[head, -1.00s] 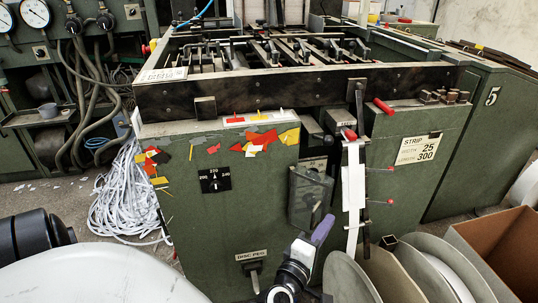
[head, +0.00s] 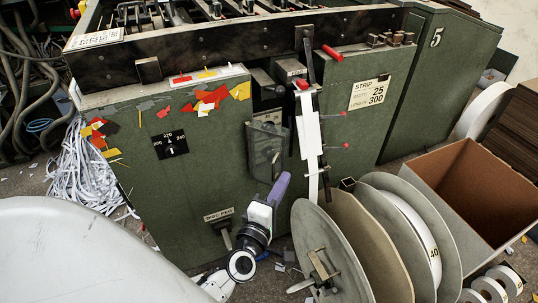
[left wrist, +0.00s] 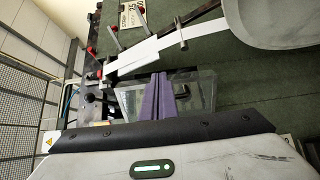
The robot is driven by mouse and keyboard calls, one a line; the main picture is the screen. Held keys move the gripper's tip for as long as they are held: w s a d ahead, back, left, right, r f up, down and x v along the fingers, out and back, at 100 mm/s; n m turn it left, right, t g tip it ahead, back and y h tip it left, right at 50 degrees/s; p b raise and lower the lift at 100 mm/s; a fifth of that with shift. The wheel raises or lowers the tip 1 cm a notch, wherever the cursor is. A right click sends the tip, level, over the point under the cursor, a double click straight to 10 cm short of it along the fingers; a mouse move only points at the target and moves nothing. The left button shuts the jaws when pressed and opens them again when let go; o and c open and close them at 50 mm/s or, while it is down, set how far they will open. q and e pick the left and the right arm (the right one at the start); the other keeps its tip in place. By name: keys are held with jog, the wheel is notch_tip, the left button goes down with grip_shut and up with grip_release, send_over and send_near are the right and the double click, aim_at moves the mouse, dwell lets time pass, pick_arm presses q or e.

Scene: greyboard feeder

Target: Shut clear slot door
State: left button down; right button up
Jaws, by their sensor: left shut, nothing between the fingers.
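The clear slot door (head: 267,148) is a smoky see-through panel on the front of the green machine, below a dark slot. In the left wrist view the door (left wrist: 203,92) shows as a clear panel with a dark knob, just beyond and around the fingers. Whether it stands ajar is hard to tell. My left gripper (head: 281,183) has purple fingers, shut and empty, at the door's lower right corner in the head view. The fingers (left wrist: 155,97) lie side by side over the door in the wrist view; contact is unclear. My right gripper is not in view.
A white strip (head: 308,130) hangs close right of the door, near red-tipped pins. Large grey reels (head: 325,255) and an open cardboard box (head: 455,185) stand at the lower right. A lever (head: 224,233) sticks out lower on the machine front. White strip waste (head: 85,175) lies left.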

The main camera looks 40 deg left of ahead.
aim_at(266, 161)
pick_arm(q)
jog(key=v, duration=0.7)
jog(key=s+a+m+h+b, duration=0.2)
jog(key=s+a+m+h, duration=0.3)
jog(key=m, duration=0.7)
jog(key=s+a+m+h+b, duration=0.25)
jog(key=a+m+h, duration=0.25)
jog(key=a+m, duration=0.5)
jog(key=w+d+m+b, duration=0.1)
jog(key=w+d+b, duration=0.1)
jog(key=w, duration=0.4)
jog(key=w+d+m+g+b, duration=0.1)
jog(key=w+d+m+b, duration=0.1)
jog(key=w+d, duration=0.3)
jog(key=shift+w+d+f+h, duration=0.2)
jog(key=shift+w+f+h, duration=0.15)
jog(key=shift+w, duration=0.55)
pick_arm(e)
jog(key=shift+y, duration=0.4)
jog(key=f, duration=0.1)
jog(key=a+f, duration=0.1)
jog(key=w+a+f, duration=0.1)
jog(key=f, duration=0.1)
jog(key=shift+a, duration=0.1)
